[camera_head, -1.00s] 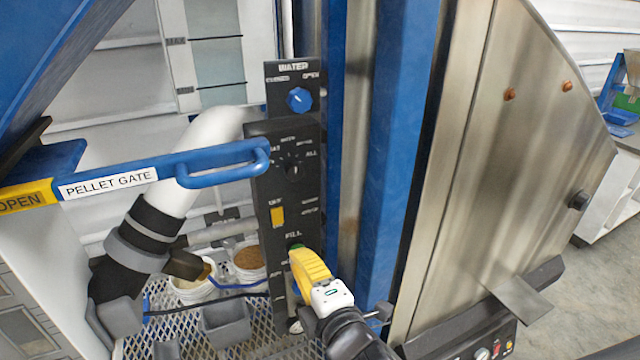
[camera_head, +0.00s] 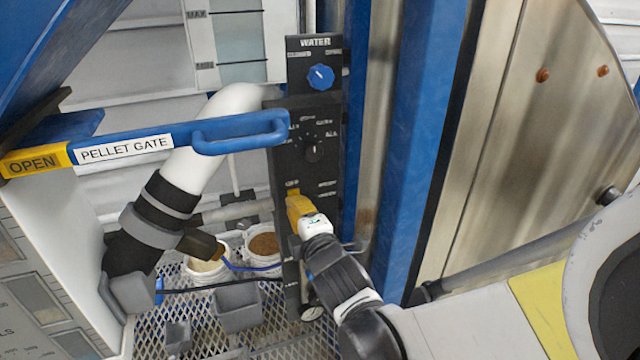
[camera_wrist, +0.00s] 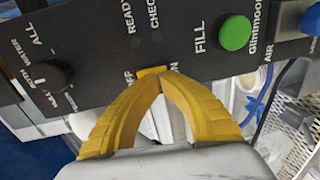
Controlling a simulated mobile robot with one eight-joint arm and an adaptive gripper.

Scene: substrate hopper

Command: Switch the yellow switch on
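The yellow switch (camera_wrist: 152,72) sits on the black control panel (camera_wrist: 110,55), between partly covered OFF and ON labels in the wrist view. My gripper (camera_wrist: 160,78) has two yellow fingers whose tips meet right at the switch and cover part of it. The gripper is shut, with nothing seen between the tips. Whether the tips touch the switch, and which way it is tipped, I cannot tell. In the head view my gripper (camera_head: 296,204) is at the panel's lower half and largely hides the switch.
A green FILL button (camera_wrist: 235,33) and a black selector knob (camera_wrist: 48,76) flank the switch. A blue WATER knob (camera_head: 320,77) is higher up. The blue PELLET GATE handle (camera_head: 235,133) sticks out left of the panel. A blue post (camera_head: 420,130) stands to the right.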

